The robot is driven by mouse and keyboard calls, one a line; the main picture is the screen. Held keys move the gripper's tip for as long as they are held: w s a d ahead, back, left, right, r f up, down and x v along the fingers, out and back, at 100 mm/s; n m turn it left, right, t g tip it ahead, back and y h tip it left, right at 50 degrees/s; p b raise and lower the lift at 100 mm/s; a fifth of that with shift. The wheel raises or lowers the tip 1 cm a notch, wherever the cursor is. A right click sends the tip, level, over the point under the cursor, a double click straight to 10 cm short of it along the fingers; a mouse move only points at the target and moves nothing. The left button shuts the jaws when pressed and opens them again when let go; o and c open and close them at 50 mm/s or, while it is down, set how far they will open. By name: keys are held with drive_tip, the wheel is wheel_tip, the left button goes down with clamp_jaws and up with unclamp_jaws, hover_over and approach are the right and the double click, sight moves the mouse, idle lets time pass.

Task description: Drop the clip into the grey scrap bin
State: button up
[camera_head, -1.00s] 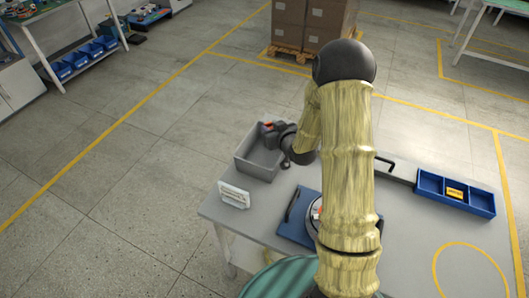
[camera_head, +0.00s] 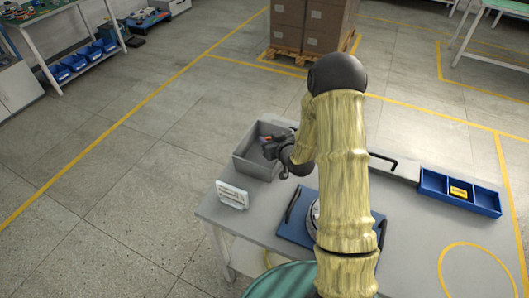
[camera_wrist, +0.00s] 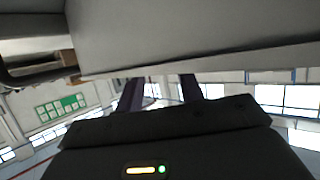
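The grey scrap bin (camera_head: 244,164) stands at the table's far left corner. My gripper (camera_head: 270,148) is over or inside the bin's opening, seen from behind and small. In the wrist view its two fingers (camera_wrist: 160,92) stand apart with bright background between them. Their tips are hidden behind a large pale grey surface, likely the bin (camera_wrist: 190,35). I cannot make out the clip in either view, so I cannot tell whether it is between the fingertips. A small orange-red spot shows on the gripper in the head view.
A white label card (camera_head: 232,195) stands on the table left of a blue mat (camera_head: 296,228) with a round part, mostly behind my arm. A blue divided tray (camera_head: 430,184) with a yellow item lies at right.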

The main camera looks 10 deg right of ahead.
drive_tip(key=shift+o, duration=1.1)
drive_tip(key=shift+s, duration=0.1)
drive_tip(key=v, duration=1.2)
drive_tip(key=shift+d+r+p, duration=0.1)
drive_tip(key=shift+r+p, duration=0.05)
drive_tip(key=shift+p, duration=0.45)
drive_tip(key=shift+p+v, duration=2.55)
drive_tip(key=shift+p, duration=2.65)
